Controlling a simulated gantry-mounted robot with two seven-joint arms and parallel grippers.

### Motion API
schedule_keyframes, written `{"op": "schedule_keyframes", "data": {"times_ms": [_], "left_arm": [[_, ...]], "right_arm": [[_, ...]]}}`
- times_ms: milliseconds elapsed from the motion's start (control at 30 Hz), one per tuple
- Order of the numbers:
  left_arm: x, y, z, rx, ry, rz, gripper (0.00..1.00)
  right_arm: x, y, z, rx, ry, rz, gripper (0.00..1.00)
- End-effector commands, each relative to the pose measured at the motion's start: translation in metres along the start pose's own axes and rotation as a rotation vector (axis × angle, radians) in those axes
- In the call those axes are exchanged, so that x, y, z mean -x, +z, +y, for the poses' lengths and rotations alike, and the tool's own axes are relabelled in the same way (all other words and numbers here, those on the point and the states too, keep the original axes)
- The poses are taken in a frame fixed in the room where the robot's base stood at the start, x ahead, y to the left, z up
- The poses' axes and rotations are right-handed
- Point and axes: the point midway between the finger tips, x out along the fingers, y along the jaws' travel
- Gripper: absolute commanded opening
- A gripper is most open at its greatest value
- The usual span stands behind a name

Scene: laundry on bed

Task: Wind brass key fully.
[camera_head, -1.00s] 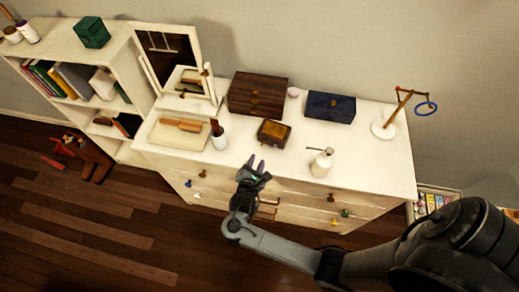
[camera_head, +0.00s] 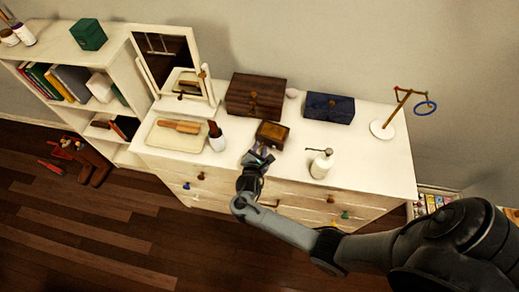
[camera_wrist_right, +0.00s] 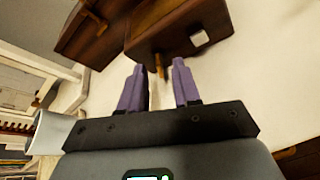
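A small wooden box (camera_head: 272,134) sits on the white dresser top near its middle. In the right wrist view the box (camera_wrist_right: 180,28) is close ahead, and a brass key (camera_wrist_right: 160,66) sticks out from its near face. My right gripper (camera_head: 258,155) is in front of the box. In the right wrist view my right gripper (camera_wrist_right: 158,68) is open, with its purple fingertips to either side of the key's end and a gap showing on both sides. In the head view the key is too small to make out. My left gripper is not in view.
On the dresser (camera_head: 365,170), a brush cup (camera_head: 217,143) stands left of the box and a white pump bottle (camera_head: 321,164) to its right. Behind are a dark wooden chest (camera_head: 254,96) and a blue box (camera_head: 330,107). A ring stand (camera_head: 383,128) is at the right.

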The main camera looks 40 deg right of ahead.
Motion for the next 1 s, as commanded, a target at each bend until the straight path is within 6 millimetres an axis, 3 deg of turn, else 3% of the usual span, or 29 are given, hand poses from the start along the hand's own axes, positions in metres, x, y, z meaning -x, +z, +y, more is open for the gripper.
{"op": "schedule_keyframes", "data": {"times_ms": [33, 200, 233, 467, 700, 1000], "left_arm": [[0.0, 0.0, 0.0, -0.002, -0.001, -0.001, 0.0], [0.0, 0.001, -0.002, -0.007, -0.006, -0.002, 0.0], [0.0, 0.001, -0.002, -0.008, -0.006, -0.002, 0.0], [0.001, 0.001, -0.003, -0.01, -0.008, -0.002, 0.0], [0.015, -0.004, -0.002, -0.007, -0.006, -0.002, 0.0], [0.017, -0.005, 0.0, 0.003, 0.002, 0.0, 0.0]], "right_arm": [[0.0, 0.0, 0.0, 0.0, 0.0, 0.0, 0.27], [0.0, 0.0, 0.0, 0.0, 0.0, 0.0, 0.01], [0.0, 0.0, 0.0, 0.0, 0.0, 0.0, 0.0], [0.001, 0.001, 0.0, -0.006, 0.003, -0.001, 0.0], [0.001, 0.002, -0.002, -0.143, 0.059, -0.001, 0.0], [0.0, 0.0, -0.003, -0.231, 0.095, 0.0, 0.0]]}}
